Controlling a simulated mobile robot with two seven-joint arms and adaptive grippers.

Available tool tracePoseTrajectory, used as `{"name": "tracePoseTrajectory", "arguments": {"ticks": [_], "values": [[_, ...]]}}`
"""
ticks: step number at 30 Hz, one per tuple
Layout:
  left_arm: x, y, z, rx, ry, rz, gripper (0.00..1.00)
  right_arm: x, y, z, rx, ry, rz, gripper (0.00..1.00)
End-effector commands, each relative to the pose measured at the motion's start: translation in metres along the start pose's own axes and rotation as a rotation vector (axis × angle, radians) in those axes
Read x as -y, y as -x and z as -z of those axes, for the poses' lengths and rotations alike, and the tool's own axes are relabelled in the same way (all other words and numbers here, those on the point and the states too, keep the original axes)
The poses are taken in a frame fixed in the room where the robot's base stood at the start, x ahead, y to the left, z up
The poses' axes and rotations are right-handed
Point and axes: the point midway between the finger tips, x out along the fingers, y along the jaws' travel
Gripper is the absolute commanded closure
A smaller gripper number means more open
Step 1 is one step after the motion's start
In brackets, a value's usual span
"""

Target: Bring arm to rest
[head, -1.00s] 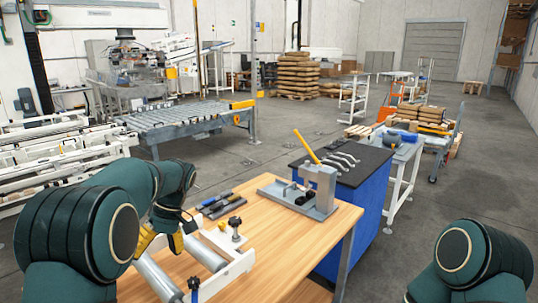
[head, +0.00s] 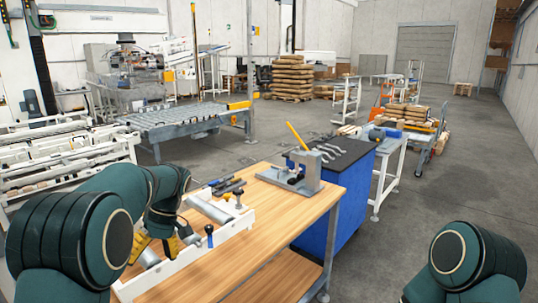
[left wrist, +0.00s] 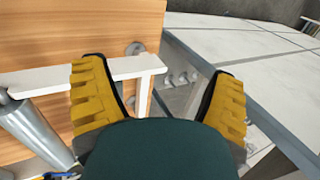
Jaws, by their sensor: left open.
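My left gripper (head: 155,246) has yellow fingers and hangs at the left edge of the wooden workbench (head: 290,222), by the white roller frame (head: 187,258). In the left wrist view its two yellow fingers (left wrist: 158,105) are wide apart with nothing held between them. A white bar of the frame (left wrist: 135,68) and a metal roller (left wrist: 35,135) show beyond and beside the left finger. My left arm bends in from the lower left. Of my right arm only a dark green link shows at the lower right; its gripper is out of view.
A grey fixture with a yellow lever (head: 308,175) stands at the bench's back right. Behind it is a blue cabinet (head: 335,210) with wrenches on top. A roller conveyor (head: 185,118) stands further back. Open floor lies to the right.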

Motion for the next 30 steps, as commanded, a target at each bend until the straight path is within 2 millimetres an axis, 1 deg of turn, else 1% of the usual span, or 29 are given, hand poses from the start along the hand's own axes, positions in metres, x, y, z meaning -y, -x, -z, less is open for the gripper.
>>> {"name": "tracePoseTrajectory", "arguments": {"ticks": [3,5,6,8,9,11,12,14,15,17,18,20,21,24,27,30], "values": [[-0.025,-0.042,-0.006,0.015,-0.103,-0.051,0.15,0.0,0.0,0.0,0.0,0.0,0.0,0.39],[-0.039,-0.063,-0.012,0.019,-0.161,-0.089,0.15,0.0,0.0,0.0,0.0,0.0,0.0,0.39],[-0.048,-0.078,-0.017,0.023,-0.198,-0.116,0.15,0.0,0.0,0.0,0.0,0.0,0.0,0.39],[-0.062,-0.101,-0.025,0.028,-0.255,-0.157,0.15,0.0,0.0,0.0,-0.001,0.0,0.0,0.39],[-0.071,-0.117,-0.033,0.033,-0.294,-0.189,0.15,0.0,0.0,0.0,-0.001,0.0,0.0,0.39],[-0.084,-0.143,-0.046,0.038,-0.352,-0.239,0.15,0.0,0.0,0.0,-0.001,0.0,0.0,0.39],[-0.093,-0.159,-0.058,0.042,-0.391,-0.277,0.15,0.0,0.0,0.0,0.0,0.0,0.0,0.39],[-0.104,-0.184,-0.076,0.044,-0.448,-0.337,0.15,0.0,0.0,0.0,0.0,0.0,0.0,0.39],[-0.111,-0.2,-0.09,0.045,-0.482,-0.378,0.15,0.0,0.0,0.0,0.0,0.0,0.0,0.39],[-0.119,-0.222,-0.111,0.042,-0.53,-0.44,0.15,0.0,0.0,0.0,0.0,0.0,0.0,0.39],[-0.123,-0.235,-0.125,0.038,-0.556,-0.481,0.15,0.0,0.0,0.0,0.0,0.0,0.0,0.39],[-0.128,-0.252,-0.148,0.03,-0.592,-0.54,0.15,0.0,0.0,0.0,0.0,0.0,0.0,0.39],[-0.129,-0.262,-0.163,0.022,-0.613,-0.577,0.15,0.0,0.0,0.0,0.0,0.0,0.0,0.39],[-0.128,-0.282,-0.199,-0.007,-0.654,-0.666,0.15,0.0,0.0,0.0,0.0,0.0,0.0,0.39],[-0.122,-0.295,-0.231,-0.042,-0.68,-0.736,0.15,0.0,0.0,0.0,0.0,0.0,0.0,0.39],[-0.115,-0.3,-0.253,-0.079,-0.696,-0.785,0.15,0.0,0.0,0.0,0.0,0.0,0.0,0.39]]}}
